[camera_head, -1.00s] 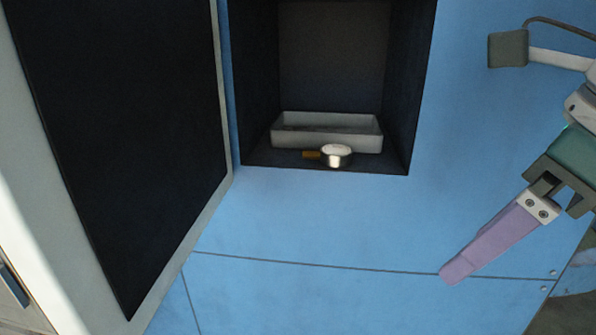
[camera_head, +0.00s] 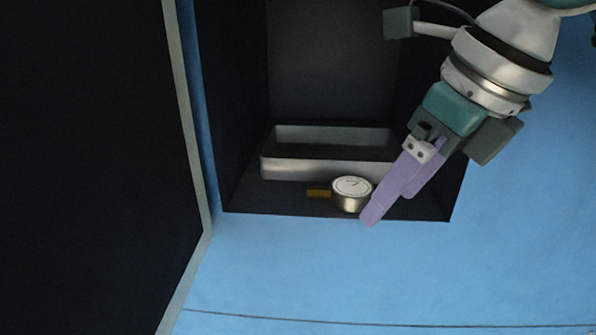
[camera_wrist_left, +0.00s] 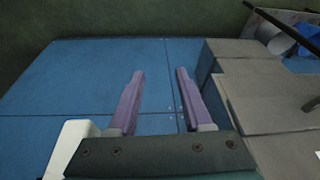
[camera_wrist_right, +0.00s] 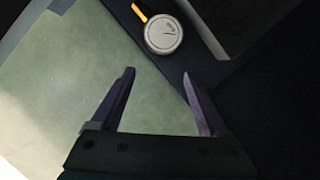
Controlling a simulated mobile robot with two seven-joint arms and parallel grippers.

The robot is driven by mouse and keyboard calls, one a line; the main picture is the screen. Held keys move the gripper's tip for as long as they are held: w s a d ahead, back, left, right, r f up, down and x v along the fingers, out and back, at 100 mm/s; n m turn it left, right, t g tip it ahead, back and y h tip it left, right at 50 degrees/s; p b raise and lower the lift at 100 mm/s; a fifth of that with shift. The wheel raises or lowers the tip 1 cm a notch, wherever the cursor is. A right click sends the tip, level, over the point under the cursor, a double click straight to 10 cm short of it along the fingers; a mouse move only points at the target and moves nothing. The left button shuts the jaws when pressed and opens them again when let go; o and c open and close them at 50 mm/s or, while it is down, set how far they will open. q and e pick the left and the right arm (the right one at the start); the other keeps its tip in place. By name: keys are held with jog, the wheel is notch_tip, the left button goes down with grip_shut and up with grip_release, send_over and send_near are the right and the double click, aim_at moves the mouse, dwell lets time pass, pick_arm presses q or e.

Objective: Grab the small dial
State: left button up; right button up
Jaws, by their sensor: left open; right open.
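The small dial (camera_head: 351,193) is a round silver gauge with a white face and a short brass stem (camera_head: 318,193) on its left. It sits on the floor of a dark open compartment, near the front edge. My right gripper (camera_head: 385,205) is open and empty, its purple fingers just right of the dial in the head view. In the right wrist view the dial (camera_wrist_right: 163,34) lies ahead of the open fingertips (camera_wrist_right: 163,85), apart from them. My left gripper (camera_wrist_left: 161,75) is open and empty, away from the dial, and is out of the head view.
A grey shallow tray (camera_head: 280,168) stands behind the dial in the compartment. An open dark door (camera_head: 90,160) stands at the left. The blue panel (camera_head: 300,265) in front is clear. The left wrist view shows grey blocks (camera_wrist_left: 265,100) at right.

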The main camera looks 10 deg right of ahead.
aim_at(350, 185)
jog(key=w+a, duration=0.2)
jog(key=w, duration=0.3)
jog(key=shift+a, duration=0.4)
jog(key=shift+w+f+b, duration=0.1)
jog(key=shift+f+b, duration=0.3)
jog(key=shift+f, duration=0.2)
jog(key=c, duration=1.2)
jog(key=shift+r, duration=0.15)
